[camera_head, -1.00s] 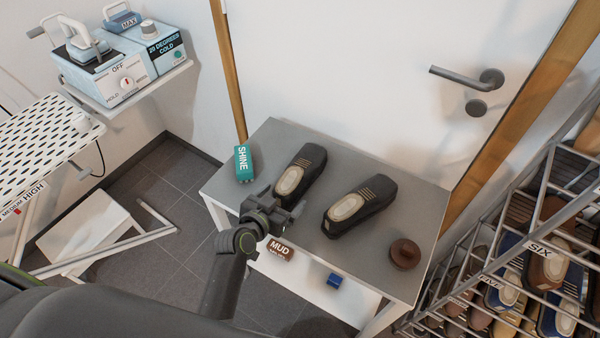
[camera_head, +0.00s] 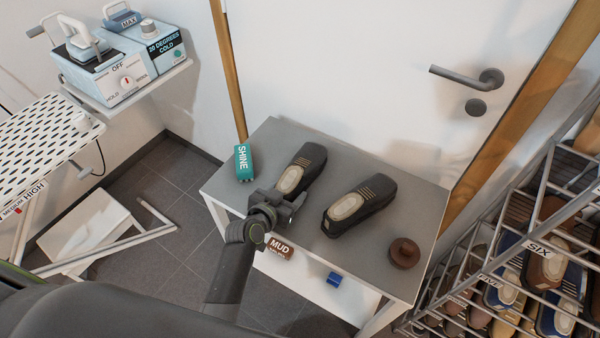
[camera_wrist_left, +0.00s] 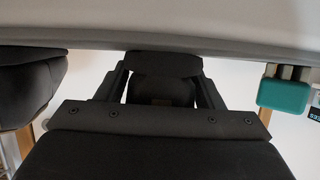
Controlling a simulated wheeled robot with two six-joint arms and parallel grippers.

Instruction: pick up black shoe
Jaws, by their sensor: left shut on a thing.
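Two black shoes with pale insoles lie side by side on the grey table (camera_head: 236,193). My left gripper (camera_head: 284,205) is at the near end of the left black shoe (camera_head: 306,162) and is shut on it. This shoe still appears to rest on the table. The right black shoe (camera_head: 362,205) lies apart from the gripper. In the left wrist view, the gripper fingers (camera_wrist_left: 162,90) close around a dark part of the held shoe, and the other black shoe (camera_wrist_left: 30,85) shows at the left edge. My right gripper is out of view.
A teal SHINE box (camera_head: 243,163) stands left of the held shoe. A brown round tin (camera_head: 404,254) is at the table's right. A brown MUD box (camera_head: 280,248) and a blue block (camera_head: 334,279) lie near the front. A shoe rack (camera_head: 540,247) stands at right.

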